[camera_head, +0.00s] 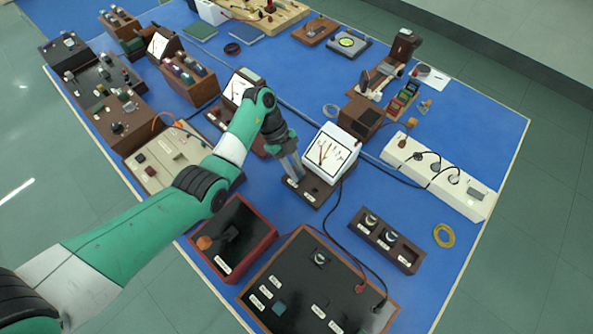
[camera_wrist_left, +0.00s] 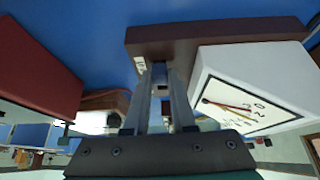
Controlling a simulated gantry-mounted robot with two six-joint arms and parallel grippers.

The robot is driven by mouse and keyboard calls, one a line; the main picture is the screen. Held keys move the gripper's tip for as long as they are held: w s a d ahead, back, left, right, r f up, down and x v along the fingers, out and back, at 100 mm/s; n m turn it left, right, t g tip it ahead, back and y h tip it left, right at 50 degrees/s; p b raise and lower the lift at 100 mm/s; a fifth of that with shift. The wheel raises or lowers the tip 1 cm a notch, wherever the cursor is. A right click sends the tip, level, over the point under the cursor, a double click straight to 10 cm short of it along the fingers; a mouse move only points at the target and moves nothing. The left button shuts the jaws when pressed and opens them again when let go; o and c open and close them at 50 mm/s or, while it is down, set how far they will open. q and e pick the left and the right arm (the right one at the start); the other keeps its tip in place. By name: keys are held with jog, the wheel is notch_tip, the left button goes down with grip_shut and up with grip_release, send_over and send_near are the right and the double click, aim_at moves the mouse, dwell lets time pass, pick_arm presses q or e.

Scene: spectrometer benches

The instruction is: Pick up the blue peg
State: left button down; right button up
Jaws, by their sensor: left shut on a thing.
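My left gripper (camera_head: 293,172) reaches down beside a white meter (camera_head: 328,150) with a dial face, at the brown wooden base (camera_head: 316,192). In the left wrist view, its two fingertips (camera_wrist_left: 159,72) are close together around a small blue-grey piece, which I take to be the blue peg (camera_wrist_left: 159,68). Most of the peg is hidden by the fingers. It is at the brown base (camera_wrist_left: 190,38); whether it still sits in the base I cannot tell. In the head view the peg is hidden by the gripper. My right gripper is not in view.
The white meter (camera_wrist_left: 240,85) stands close beside the fingers. A red-edged box (camera_head: 233,238) and a large black panel (camera_head: 322,285) lie in front. A brown block with knobs (camera_head: 386,240) and a white strip (camera_head: 437,177) are to the right. Dark cables cross the blue bench.

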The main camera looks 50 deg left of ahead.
pick_arm(q)
jog(key=r+p, duration=0.2)
jog(key=r, duration=0.1)
jog(key=r+p, duration=0.1)
jog(key=shift+s+d+r, duration=0.25)
jog(key=shift+s, duration=0.05)
jog(key=s+d+r+p, duration=0.7)
jog(key=s+r+p, duration=0.3)
jog(key=p, duration=0.9)
jog(key=shift+s+d+r, duration=0.35)
jog(key=shift+d+r, duration=0.05)
jog(key=shift+r, duration=0.2)
jog(key=shift+w, duration=0.1)
